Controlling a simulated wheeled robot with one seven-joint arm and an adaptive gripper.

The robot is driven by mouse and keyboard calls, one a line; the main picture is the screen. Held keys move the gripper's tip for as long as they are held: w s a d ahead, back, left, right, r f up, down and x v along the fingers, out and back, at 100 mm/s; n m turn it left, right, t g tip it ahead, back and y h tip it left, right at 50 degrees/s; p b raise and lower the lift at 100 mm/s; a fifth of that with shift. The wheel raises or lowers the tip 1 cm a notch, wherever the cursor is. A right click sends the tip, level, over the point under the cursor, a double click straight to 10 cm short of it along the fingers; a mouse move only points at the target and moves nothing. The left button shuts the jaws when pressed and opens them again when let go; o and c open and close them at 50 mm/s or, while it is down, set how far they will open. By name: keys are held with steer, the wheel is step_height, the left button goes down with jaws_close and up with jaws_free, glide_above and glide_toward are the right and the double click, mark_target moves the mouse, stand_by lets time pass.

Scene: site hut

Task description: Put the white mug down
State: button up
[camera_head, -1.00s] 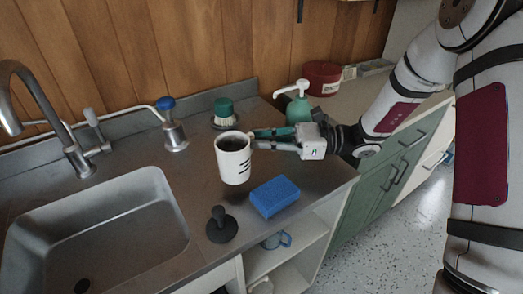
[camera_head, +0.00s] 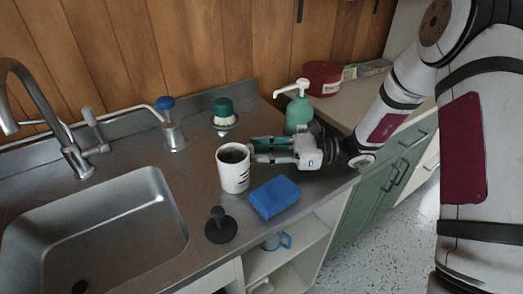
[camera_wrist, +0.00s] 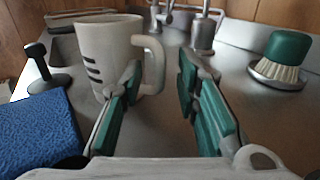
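The white mug (camera_head: 233,173), with dark stripes and a dark inside, stands upright on the metal counter (camera_head: 190,190), right of the sink. In the wrist view the mug (camera_wrist: 107,60) is at the left, its handle toward my gripper. My gripper (camera_head: 258,151) is right of the mug, its fingers pointing at it. In the wrist view the green-padded fingers (camera_wrist: 160,80) are spread with a clear gap. The left fingertip overlaps the lower handle; I cannot tell whether it touches.
A blue sponge (camera_head: 275,197) and a black stopper (camera_head: 220,226) lie near the front edge. A green-topped brush (camera_head: 224,114), a blue-topped dispenser (camera_head: 171,126) and a green pump bottle (camera_head: 298,108) stand behind. The sink (camera_head: 95,235) is at the left.

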steer(key=shift+r, duration=0.15)
steer(key=d, duration=1.2)
steer(key=shift+w, duration=0.25)
steer(key=s+a+r+n+g+h, duration=0.1)
steer(key=s+r+n+g+h, duration=0.1)
steer(key=s+r+n+h, duration=0.5)
steer(key=s+a+r+n+g+h, duration=0.1)
steer(key=s+r+n+h, duration=0.15)
steer(key=s, duration=0.75)
steer(key=s+d+r+n+t+h, duration=0.1)
steer(key=s+d+n+t+h, duration=0.4)
steer(key=s, duration=0.8)
steer(key=shift+s+d+r+n+t+h, duration=0.15)
steer(key=shift+d+n+t+h, duration=0.25)
steer(key=shift+d+n+h, duration=1.7)
steer(key=shift+d+m+y, duration=0.35)
steer(key=shift+d+m, duration=0.1)
steer(key=shift+m, duration=0.1)
